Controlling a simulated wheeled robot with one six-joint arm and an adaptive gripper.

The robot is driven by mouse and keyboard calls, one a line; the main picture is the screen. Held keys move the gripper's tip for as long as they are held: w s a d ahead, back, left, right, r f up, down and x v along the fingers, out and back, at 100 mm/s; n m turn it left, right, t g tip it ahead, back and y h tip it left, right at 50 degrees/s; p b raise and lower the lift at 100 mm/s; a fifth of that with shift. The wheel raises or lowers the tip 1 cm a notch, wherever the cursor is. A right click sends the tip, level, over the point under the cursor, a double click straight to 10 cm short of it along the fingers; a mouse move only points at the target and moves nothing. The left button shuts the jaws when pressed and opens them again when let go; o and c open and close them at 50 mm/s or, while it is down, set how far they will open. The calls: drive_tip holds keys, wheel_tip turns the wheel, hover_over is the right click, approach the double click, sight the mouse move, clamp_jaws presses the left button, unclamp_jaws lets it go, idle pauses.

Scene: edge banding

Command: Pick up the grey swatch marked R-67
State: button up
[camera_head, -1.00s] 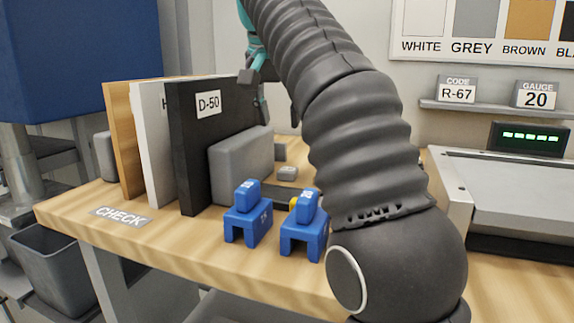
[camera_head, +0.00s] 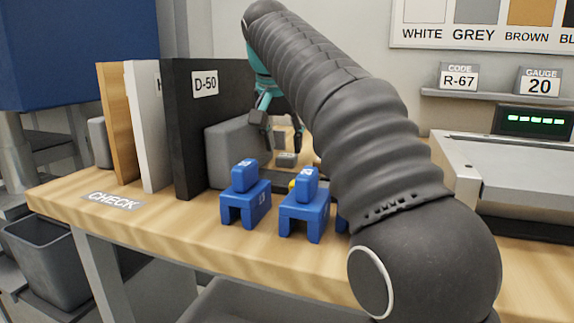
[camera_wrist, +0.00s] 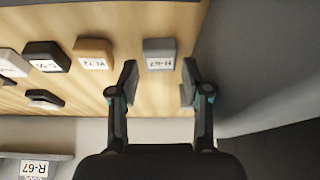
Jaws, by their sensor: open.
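The grey swatch (camera_wrist: 159,53) lies flat on the wooden bench in the wrist view, its white label upside down and reading like R-67. In the head view a small grey block beyond the blue clamps looks like this swatch (camera_head: 286,159). My gripper (camera_wrist: 159,82) is open and empty, its fingers to either side of the swatch's line, with the swatch just beyond the tips in the picture. In the head view my gripper (camera_head: 283,138) hangs above and behind the swatch. I cannot tell the exact height gap.
Brown (camera_wrist: 94,53), black (camera_wrist: 47,56) and white (camera_wrist: 12,62) swatches lie in a row to the left in the wrist view. A large grey block (camera_head: 235,150) stands close beside the grey swatch. Blue clamps (camera_head: 245,200) and upright panels (camera_head: 205,130) stand nearer.

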sight(286, 156)
drive_tip(key=x, duration=0.3)
drive_tip(key=shift+f+b, duration=0.15)
drive_tip(key=shift+b, duration=0.15)
drive_tip(key=c, duration=0.6)
